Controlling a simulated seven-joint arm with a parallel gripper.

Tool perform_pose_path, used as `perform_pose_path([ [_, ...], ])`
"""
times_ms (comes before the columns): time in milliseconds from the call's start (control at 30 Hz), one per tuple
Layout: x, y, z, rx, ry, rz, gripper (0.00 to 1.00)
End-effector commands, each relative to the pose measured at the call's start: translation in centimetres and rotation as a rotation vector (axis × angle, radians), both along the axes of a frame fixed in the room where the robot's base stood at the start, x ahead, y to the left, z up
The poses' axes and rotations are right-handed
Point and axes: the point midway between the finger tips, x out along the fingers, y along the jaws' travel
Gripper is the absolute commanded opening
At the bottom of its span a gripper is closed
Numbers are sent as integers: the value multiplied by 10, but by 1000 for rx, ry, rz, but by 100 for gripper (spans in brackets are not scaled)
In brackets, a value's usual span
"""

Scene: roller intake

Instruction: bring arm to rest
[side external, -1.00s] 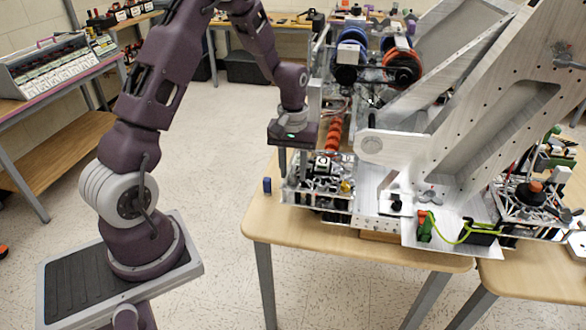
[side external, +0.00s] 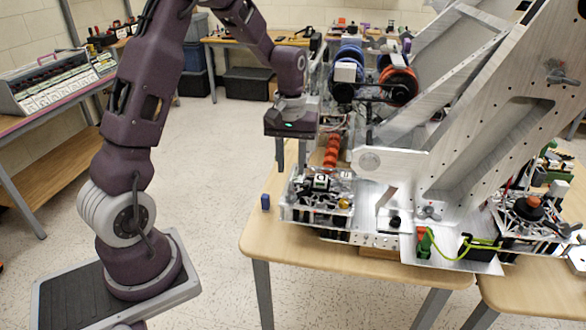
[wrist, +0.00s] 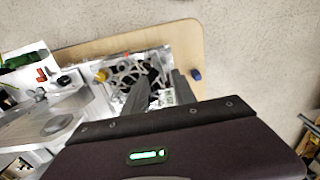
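My gripper (side external: 291,160) hangs in the air with its fingers pointing down, above the left end of the roller intake (side external: 318,195) on the wooden table. In the wrist view, the two dark fingers of my gripper (wrist: 160,88) stand apart, with part of the intake showing between them. It holds nothing that I can see. My arm is raised and bent over from the left of the side view.
A small blue block (side external: 265,202) stands on the table (side external: 262,235) near its left edge; it also shows in the wrist view (wrist: 196,74). Slanted metal plates (side external: 480,130) rise to the right of my gripper. Open floor (side external: 210,180) lies left of the table.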

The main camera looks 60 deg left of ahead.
Motion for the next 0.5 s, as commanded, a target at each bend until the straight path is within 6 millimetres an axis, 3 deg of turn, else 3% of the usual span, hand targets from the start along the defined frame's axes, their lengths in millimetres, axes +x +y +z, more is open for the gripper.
perform_pose_path([
  [67, -4, -10, 17, 8, -25, -35, 33],
  [167, -25, -44, 69, 34, -105, -163, 33],
  [200, -41, -61, 92, 48, -145, -233, 33],
  [300, -91, -100, 135, 89, -246, -411, 33],
  [400, -143, -128, 155, 130, -336, -574, 33],
  [500, -184, -144, 158, 165, -405, -695, 33],
])
